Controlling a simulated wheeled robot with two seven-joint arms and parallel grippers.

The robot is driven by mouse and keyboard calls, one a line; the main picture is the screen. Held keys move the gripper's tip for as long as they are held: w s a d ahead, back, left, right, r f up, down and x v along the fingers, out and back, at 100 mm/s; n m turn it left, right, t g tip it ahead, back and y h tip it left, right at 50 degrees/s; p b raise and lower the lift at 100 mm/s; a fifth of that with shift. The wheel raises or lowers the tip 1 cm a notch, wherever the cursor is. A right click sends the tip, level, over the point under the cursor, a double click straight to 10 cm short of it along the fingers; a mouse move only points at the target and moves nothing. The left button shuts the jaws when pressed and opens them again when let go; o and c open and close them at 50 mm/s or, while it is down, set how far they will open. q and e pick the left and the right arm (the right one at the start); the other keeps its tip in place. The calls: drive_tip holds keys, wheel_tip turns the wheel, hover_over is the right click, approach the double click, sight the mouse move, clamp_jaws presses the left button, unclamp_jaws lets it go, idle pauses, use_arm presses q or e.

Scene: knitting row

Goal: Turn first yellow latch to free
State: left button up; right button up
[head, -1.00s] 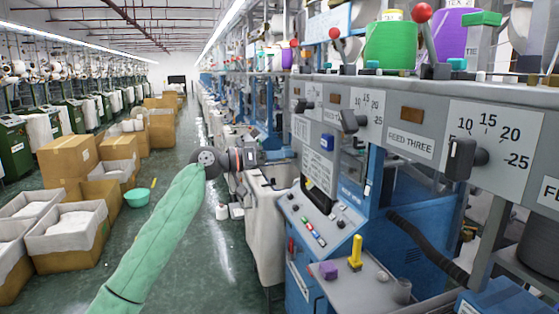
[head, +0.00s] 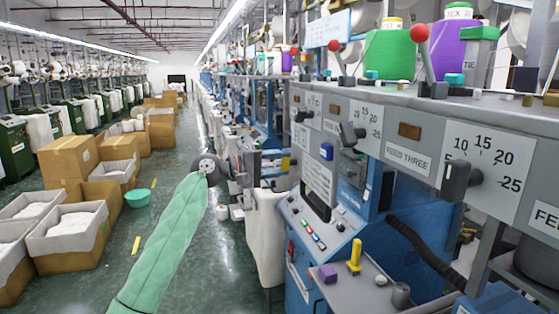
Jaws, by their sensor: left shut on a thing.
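My left gripper (head: 272,164) is at the end of my green-sleeved arm, in the middle of the head view, beside the blue and grey machine. It is shut, with a small yellow latch (head: 286,163) at its fingertips. The latch is small and partly hidden by the gripper, so its exact angle is hard to tell. Another yellow upright piece (head: 355,254) stands on the grey shelf of the nearer machine, apart from the gripper. My right gripper is not in view.
A control panel (head: 318,225) with buttons is right of the gripper. A purple knob (head: 328,274) sits on the shelf below it. A grey rail with dials (head: 482,160) runs along the upper right.

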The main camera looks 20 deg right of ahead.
use_arm(q)
drive_tip(key=shift+n+p, duration=0.55)
drive_tip(key=shift+n, duration=0.75)
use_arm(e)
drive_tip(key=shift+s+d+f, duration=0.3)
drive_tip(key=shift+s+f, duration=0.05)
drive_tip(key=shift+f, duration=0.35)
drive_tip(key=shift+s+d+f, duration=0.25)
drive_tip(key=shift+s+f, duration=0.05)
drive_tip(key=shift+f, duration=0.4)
use_arm(q)
drive_tip(key=o, duration=1)
drive_tip(key=shift+w+f, duration=0.1)
drive_tip(key=shift+w, duration=0.05)
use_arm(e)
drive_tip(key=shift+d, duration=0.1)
use_arm(q)
drive_tip(key=shift+a+b, duration=1.8)
drive_tip(key=shift+a, duration=2.1)
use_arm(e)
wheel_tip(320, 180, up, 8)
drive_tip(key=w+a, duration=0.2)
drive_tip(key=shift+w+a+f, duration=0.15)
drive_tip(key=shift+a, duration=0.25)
